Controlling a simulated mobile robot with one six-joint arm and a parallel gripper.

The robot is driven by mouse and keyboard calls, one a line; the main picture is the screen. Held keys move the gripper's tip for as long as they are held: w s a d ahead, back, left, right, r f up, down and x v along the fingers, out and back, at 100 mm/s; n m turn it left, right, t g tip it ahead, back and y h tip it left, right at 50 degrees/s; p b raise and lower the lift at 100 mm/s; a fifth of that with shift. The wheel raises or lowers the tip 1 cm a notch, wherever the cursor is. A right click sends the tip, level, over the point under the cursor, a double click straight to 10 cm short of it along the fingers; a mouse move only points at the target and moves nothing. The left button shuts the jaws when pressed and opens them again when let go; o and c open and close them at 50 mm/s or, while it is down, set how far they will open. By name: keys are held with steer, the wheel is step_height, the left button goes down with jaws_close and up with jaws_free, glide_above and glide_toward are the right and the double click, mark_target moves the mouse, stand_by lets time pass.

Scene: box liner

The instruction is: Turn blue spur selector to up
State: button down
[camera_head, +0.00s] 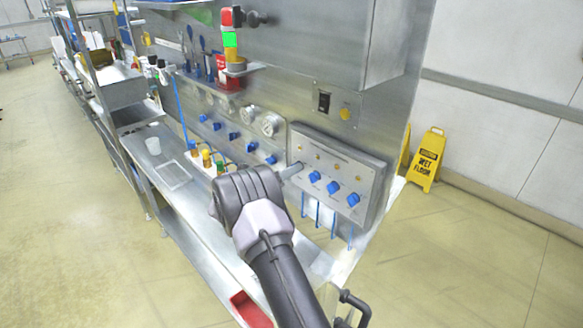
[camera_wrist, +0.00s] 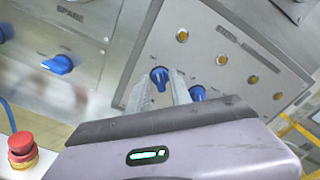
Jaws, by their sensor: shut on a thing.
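A grey control box (camera_head: 340,165) on the steel wall carries a row of blue selector knobs. In the wrist view, one blue knob (camera_wrist: 159,76) sits between the two finger ends of my gripper (camera_wrist: 162,84), which is shut on it. The knob's pointer direction is hard to make out. In the head view, my gripper (camera_head: 296,169) reaches the left end of the knob row and hides the held knob. The labels are too small to read, so I cannot confirm which one is the spur selector.
Neighbouring blue knobs (camera_head: 315,176) are close on the right, one beside my finger in the wrist view (camera_wrist: 197,93). Amber lamps (camera_wrist: 222,59) sit above. A red button (camera_wrist: 21,148) stands at lower left. Blue tubes (camera_head: 318,213) hang below the box.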

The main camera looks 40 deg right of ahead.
steer(key=shift+n, duration=0.5)
steer(key=c, duration=1.5)
jaws_free()
steer(key=shift+a, duration=0.1)
steer(key=a, duration=0.5)
steer(key=s+a+p, duration=0.1)
steer(key=a, duration=1.1)
steer(key=shift+s+a, duration=0.1)
steer(key=shift+s, duration=0.1)
